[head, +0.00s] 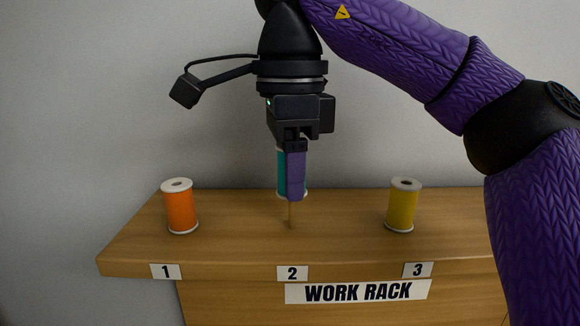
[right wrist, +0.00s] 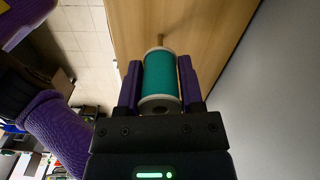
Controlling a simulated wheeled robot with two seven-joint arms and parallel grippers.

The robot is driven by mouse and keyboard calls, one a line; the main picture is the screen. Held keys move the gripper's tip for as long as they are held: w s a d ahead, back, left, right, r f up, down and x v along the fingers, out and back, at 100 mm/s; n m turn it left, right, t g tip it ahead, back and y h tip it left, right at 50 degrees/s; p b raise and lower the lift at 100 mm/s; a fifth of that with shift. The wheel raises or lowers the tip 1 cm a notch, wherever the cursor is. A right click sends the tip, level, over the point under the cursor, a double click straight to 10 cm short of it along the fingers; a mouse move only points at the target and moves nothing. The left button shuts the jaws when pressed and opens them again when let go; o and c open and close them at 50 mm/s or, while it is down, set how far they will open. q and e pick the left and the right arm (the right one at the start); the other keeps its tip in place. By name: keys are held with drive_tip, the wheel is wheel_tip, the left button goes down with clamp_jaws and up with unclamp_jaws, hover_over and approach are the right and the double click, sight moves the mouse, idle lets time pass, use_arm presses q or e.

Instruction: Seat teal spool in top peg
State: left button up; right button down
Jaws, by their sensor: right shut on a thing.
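The teal spool (head: 281,172) is held upright in my right gripper (head: 295,188), above the middle of the wooden work rack (head: 345,215). A thin wooden peg (head: 291,215) stands up from the rack at label 2, directly below the spool. In the right wrist view the teal spool (right wrist: 160,75) sits between the two purple fingers of the gripper (right wrist: 158,85), and the peg (right wrist: 159,40) shows just past its far end. Whether the peg tip has entered the spool's hole is hidden. My left gripper is not in view.
An orange spool (head: 180,207) stands at label 1 (head: 166,271) on the left. A yellow spool (head: 403,206) stands at label 3 (head: 417,269) on the right. The rack top between them is clear apart from the peg. A grey wall (head: 90,100) rises behind.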

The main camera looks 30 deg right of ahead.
sight(290, 205)
drive_tip(key=shift+f+b, duration=1.5)
drive_tip(key=shift+f, duration=0.55)
idle(0.6)
unclamp_jaws()
idle(0.6)
drive_tip(key=shift+r+p, duration=2.5)
drive_tip(key=shift+p, duration=0.35)
drive_tip(key=shift+r+p, duration=0.5)
drive_tip(key=shift+r, duration=0.5)
